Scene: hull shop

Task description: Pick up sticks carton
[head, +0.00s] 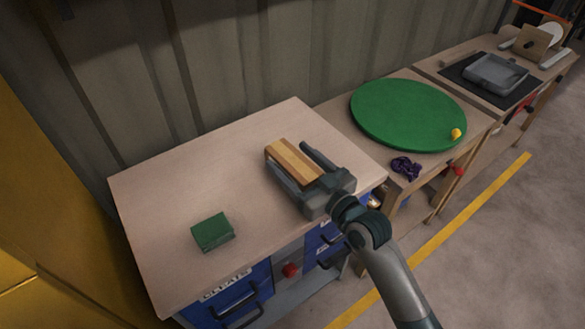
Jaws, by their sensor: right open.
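The sticks carton (296,164), a long box with tan and brown stripes, lies on the light wooden top of the near workbench (165,185). My right gripper (289,154) reaches over it from the lower right. It is open, with one dark finger along each long side of the carton. The carton's near end is hidden by the gripper body. I cannot tell whether the fingers touch it. My left gripper is not in view.
A small green box (212,232) sits at the bench's front left. To the right, a second table carries a round green board (405,112), a small yellow object (456,133) and a dark purple cloth-like item (405,168). Farther off lies a grey tray (495,74).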

